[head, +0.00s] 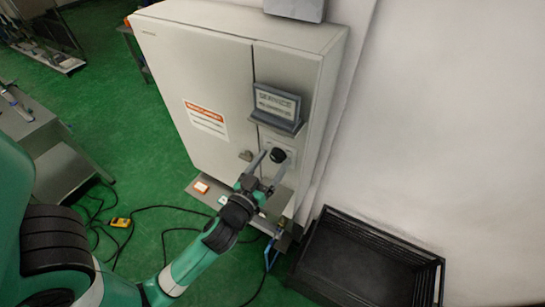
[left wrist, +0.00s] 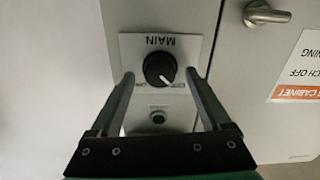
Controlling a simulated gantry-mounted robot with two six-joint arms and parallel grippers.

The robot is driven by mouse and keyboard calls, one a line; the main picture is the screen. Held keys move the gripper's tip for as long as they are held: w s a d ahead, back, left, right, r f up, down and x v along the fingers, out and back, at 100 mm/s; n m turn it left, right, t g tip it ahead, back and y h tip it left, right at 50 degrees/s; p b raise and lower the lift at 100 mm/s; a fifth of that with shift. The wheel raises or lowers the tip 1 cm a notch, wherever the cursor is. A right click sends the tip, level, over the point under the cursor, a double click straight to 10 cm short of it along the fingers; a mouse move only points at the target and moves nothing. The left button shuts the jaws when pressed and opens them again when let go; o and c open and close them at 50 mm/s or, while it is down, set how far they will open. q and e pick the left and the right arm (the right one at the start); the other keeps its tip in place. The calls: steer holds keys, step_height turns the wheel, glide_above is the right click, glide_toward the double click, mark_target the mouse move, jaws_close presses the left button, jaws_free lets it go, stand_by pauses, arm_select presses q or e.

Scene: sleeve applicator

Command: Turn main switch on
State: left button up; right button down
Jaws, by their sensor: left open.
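The main switch is a black round knob (head: 277,155) on a light plate on the front of the grey cabinet (head: 200,65). In the left wrist view the knob (left wrist: 160,69) sits under the upside-down word MAIN, and its white mark points to the lower right. Small labels beside it are hard to read. My left gripper (head: 271,161) is open, facing the plate. In the left wrist view its fingers (left wrist: 159,77) stand on either side of the knob, with gaps to it. Contact with the plate cannot be told. My right gripper is not in view.
A cabinet door handle (left wrist: 266,14) is nearby. A black crate (head: 425,285) stands at lower right, and cables lie on the green floor.

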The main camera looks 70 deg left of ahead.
arm_select(q)
steer(key=shift+w+a, duration=0.15)
jaws_close()
stand_by(0.4)
steer(key=shift+m, duration=0.4)
steer(key=m, duration=0.3)
steer(key=shift+m+p, duration=0.35)
steer(key=shift+m, duration=0.05)
steer(key=m+p, duration=0.1)
steer(key=m, duration=0.3)
steer(key=shift+m, duration=0.3)
steer(key=m+p, duration=0.1)
steer(key=m, duration=0.3)
steer(key=shift+w, duration=0.1)
steer(key=m+p, duration=0.1)
steer(key=m, duration=0.3)
steer(key=shift+f+m, duration=0.1)
steer(key=shift+m, duration=0.2)
steer(key=shift+p, duration=0.3)
